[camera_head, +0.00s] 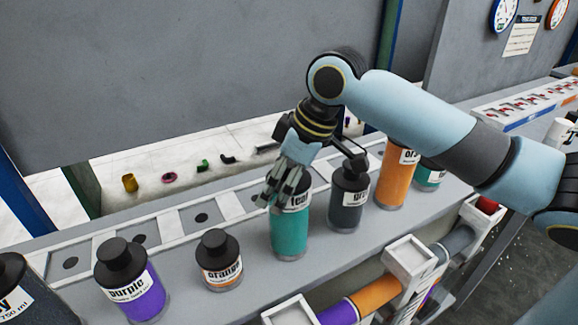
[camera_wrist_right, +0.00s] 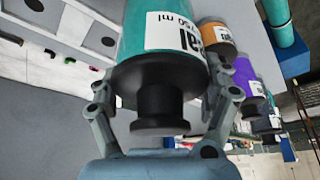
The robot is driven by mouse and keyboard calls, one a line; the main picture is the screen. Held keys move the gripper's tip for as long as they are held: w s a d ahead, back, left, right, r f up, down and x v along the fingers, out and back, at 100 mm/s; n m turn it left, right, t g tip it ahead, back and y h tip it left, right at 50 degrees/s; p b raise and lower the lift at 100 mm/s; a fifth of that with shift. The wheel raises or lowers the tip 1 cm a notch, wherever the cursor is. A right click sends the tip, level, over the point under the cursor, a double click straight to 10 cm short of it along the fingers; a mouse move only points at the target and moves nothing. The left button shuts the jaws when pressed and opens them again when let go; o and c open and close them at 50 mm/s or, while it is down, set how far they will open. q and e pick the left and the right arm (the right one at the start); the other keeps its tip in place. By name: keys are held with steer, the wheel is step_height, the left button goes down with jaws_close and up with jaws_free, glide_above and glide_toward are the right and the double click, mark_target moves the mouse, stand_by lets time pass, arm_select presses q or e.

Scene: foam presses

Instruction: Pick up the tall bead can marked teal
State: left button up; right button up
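The tall teal can (camera_head: 290,235), with a white label, stands upright on the grey shelf. Its cap is mostly hidden behind my right gripper (camera_head: 280,192) in the head view. In the right wrist view the teal can (camera_wrist_right: 133,38) shows its dark shoulder and cap, pointing towards my palm. The fingers of my right gripper (camera_wrist_right: 162,88) lie on either side of the can's shoulder, very close to it. The fingertips are partly hidden, so I cannot tell if they press on it. My left gripper is not in view.
A dark grey can (camera_head: 346,208) stands close on the right, with a tall orange can (camera_head: 395,180) and a short teal can (camera_head: 430,178) beyond. A short orange can (camera_head: 220,265) and a purple can (camera_head: 138,295) stand left. Below the shelf's front edge is a press (camera_head: 405,262).

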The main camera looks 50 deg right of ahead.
steer(key=c, duration=0.7)
steer(key=shift+r, duration=0.1)
